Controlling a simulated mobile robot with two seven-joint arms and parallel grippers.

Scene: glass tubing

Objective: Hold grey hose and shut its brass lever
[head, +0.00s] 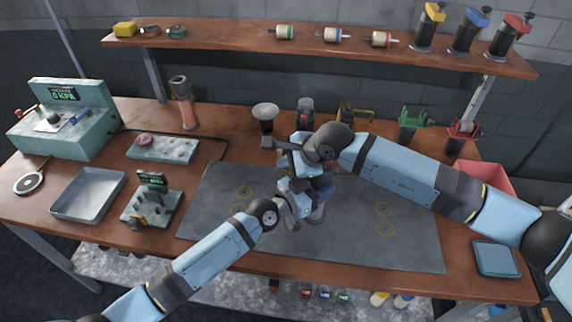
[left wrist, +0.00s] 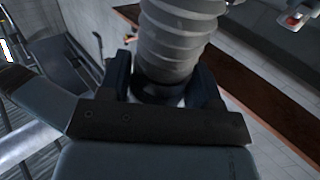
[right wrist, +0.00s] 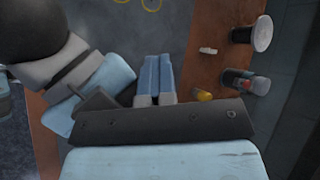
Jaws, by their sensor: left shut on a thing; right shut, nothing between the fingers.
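The grey ribbed hose (left wrist: 180,35) rises through the top of the left wrist view, with a dark collar at its lower end. My left gripper (left wrist: 165,88) is shut on it, one finger on each side. My right gripper (right wrist: 154,72) is shut and empty, its blue fingers together over the dark mat. In the head view both grippers crowd together over the mat's middle, and my arms mostly hide the hose. I cannot make out the brass lever. A small orange-yellow piece (right wrist: 203,95) shows beside my right gripper, but I cannot tell what it is.
The grey mat (head: 345,255) is mostly clear around the arms. A funnel (head: 265,112) and a dark jar (head: 305,108) stand behind it. An empty metal tray (head: 88,195) and a gauge stand (head: 151,203) are at the left. A pink bin (head: 485,178) is at the right.

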